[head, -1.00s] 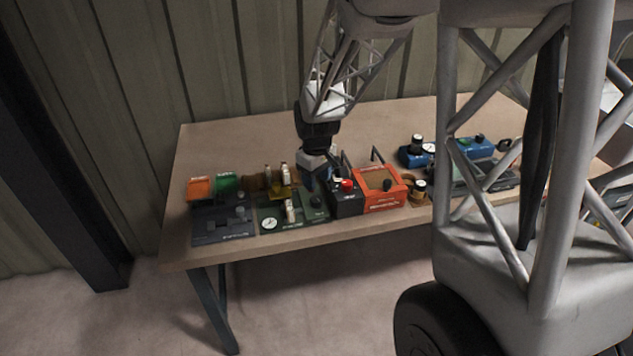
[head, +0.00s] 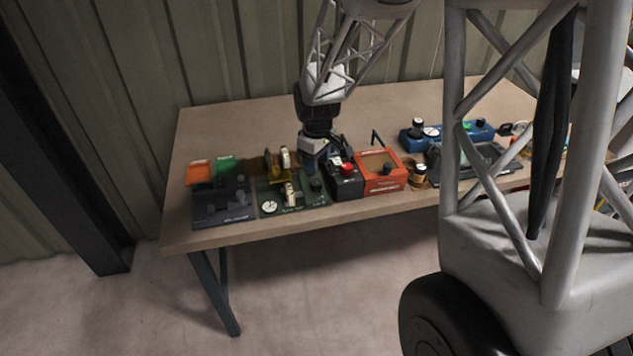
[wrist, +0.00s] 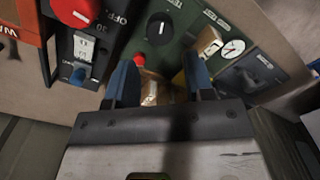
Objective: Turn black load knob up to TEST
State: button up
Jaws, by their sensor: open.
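A black knob (wrist: 160,28) with a white pointer line stands on a green panel (wrist: 188,32) in the wrist view. The knob (head: 316,185) is small and dark at the panel's right end in the head view. The labels are too small to read, so I cannot confirm that it is the load knob or see TEST. My gripper (wrist: 160,78) is open, its two blue fingers apart and nothing held. In the head view my gripper (head: 313,160) is just behind the knob. A tan and brown object (wrist: 155,88) shows between the fingers, and I cannot tell its distance.
A black box with a red button (head: 347,169) and an orange box (head: 382,172) stand right of the green panel. A dark panel (head: 222,206) lies left. A blue box (head: 447,136) stands farther right. The tabletop (head: 245,125) behind is clear.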

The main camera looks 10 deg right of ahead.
aim_at(316, 182)
jog(key=shift+f, duration=0.1)
jog(key=shift+f, duration=3.8)
jog(key=c, duration=0.7)
jog(key=shift+o, duration=0.2)
